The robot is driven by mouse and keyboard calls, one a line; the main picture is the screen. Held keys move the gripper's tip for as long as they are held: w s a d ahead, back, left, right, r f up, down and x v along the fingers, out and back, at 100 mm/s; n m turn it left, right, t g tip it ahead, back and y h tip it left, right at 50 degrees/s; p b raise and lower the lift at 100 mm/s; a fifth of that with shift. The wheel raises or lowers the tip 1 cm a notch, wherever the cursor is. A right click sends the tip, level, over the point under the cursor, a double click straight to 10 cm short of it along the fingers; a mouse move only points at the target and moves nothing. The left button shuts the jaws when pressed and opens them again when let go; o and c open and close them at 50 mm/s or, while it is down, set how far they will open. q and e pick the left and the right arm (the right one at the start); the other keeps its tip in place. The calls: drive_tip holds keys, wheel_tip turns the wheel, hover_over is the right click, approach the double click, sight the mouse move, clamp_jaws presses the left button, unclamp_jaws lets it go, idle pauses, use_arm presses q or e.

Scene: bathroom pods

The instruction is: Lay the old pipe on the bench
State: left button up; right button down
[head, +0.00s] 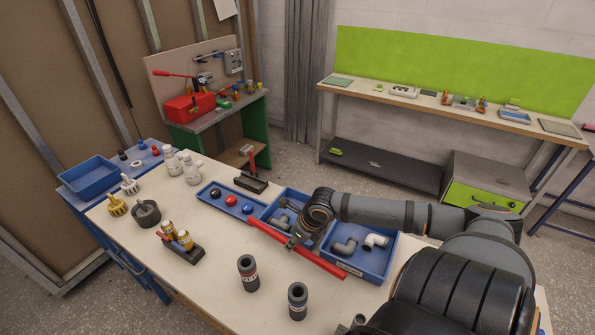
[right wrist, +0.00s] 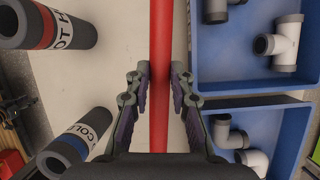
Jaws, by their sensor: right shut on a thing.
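A long, straight red pipe (head: 325,264) runs slantwise just in front of the blue trays on the pale-topped bench (head: 215,285). My right gripper (head: 293,241) is shut on the red pipe near its middle. In the right wrist view the red pipe (right wrist: 160,60) passes between the two fingers (right wrist: 160,85). The pipe is over the bench top or on it; I cannot tell whether it touches. My left gripper is not in view.
Two dark sleeves, labelled HOT (head: 248,272) and COLD (head: 298,300), stand in front of the pipe. A blue tray (head: 375,272) with grey and white fittings sits behind it.

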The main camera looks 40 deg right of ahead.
sight(299, 249)
drive_tip(key=shift+s+a+f+n, duration=0.2)
drive_tip(key=shift+s+f+n, duration=0.4)
drive_tip(key=shift+s+f, duration=0.2)
drive_tip(key=shift+d, duration=0.1)
drive_tip(key=shift+f+b, duration=0.6)
drive_tip(key=shift+b, duration=0.15)
wheel_tip(299, 249, down, 4)
drive_tip(key=b, duration=0.4)
drive_tip(key=shift+f, duration=0.2)
drive_tip(key=shift+r, duration=0.1)
drive_tip(key=c, duration=1.1)
unclamp_jaws()
